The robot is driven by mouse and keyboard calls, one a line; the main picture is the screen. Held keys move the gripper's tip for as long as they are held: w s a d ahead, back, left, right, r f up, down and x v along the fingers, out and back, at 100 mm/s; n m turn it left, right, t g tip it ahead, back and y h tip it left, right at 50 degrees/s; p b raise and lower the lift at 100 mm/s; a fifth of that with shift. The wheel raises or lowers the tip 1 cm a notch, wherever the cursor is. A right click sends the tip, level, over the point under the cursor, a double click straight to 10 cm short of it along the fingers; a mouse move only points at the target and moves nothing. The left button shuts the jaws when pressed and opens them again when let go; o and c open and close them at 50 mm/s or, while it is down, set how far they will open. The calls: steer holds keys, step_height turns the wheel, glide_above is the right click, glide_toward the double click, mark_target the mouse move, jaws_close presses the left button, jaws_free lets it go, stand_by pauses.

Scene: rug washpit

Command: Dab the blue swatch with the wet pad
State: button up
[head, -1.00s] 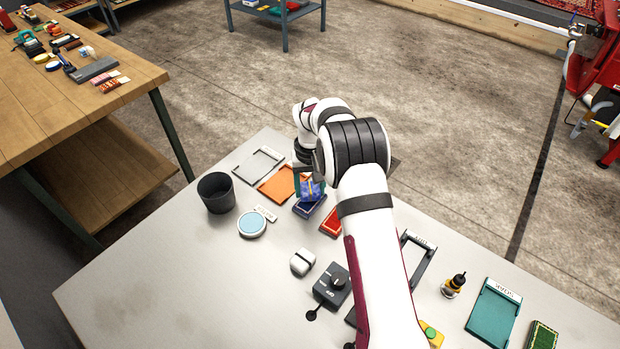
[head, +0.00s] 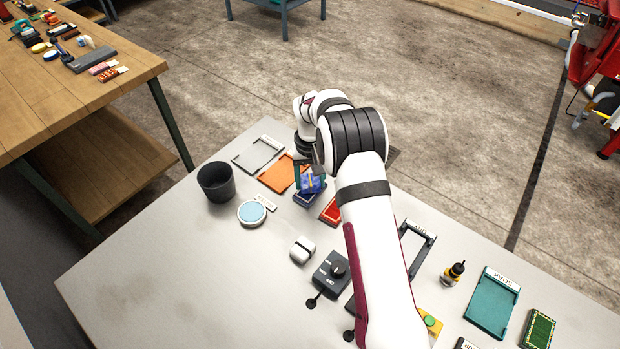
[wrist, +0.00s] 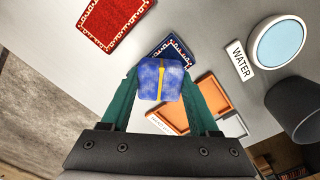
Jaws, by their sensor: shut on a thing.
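My gripper (head: 311,177) is shut on a blue pad with a yellow band (wrist: 161,80), held between its green fingers. The blue swatch (wrist: 168,49), dark blue with a pale patterned border, lies flat on the table. The pad is over one end of the swatch and hides part of it. The swatch also shows below the pad in the head view (head: 306,200). I cannot tell whether the pad touches it. A round light-blue water dish (head: 252,212) with a WATER label (wrist: 240,60) stands apart from the gripper.
A red swatch (wrist: 112,22) lies beside the blue one. An orange tray (head: 274,175), a grey tray (head: 250,165) and a dark cup (head: 215,182) are nearby. A dark box with a knob (head: 331,274) and a white block (head: 302,250) stand nearer. The table's left front is clear.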

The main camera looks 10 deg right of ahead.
steer(key=shift+f, duration=0.45)
stand_by(0.6)
steer(key=shift+r, duration=3.55)
